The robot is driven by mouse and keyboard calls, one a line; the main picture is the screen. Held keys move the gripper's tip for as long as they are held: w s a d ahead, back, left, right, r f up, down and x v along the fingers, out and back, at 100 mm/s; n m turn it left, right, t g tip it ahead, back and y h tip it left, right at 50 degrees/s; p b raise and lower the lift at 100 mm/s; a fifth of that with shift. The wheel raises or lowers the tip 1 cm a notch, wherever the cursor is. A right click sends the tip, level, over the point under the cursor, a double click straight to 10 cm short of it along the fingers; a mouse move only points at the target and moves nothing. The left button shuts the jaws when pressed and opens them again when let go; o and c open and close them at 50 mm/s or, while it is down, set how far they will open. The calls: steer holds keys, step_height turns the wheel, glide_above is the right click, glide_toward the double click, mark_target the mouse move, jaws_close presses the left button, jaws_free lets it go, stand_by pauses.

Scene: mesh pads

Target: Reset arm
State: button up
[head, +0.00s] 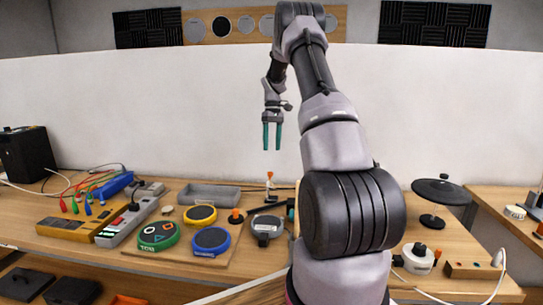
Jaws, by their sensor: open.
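My gripper (272,136) hangs at the end of my raised arm, a little left of the picture's middle. Its two teal fingers point down and stand apart, with nothing between them. It is above the workbench (75,257), in front of the white wall panel. My arm rises from the bottom right of centre and bends over at the top. It hides part of the bench behind it.
A grey tray (208,194) lies behind. A black disc stand (440,192) is at right. The air around my gripper is clear.

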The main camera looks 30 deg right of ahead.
steer(key=shift+w+r, duration=0.1)
steer(key=shift+r, duration=0.25)
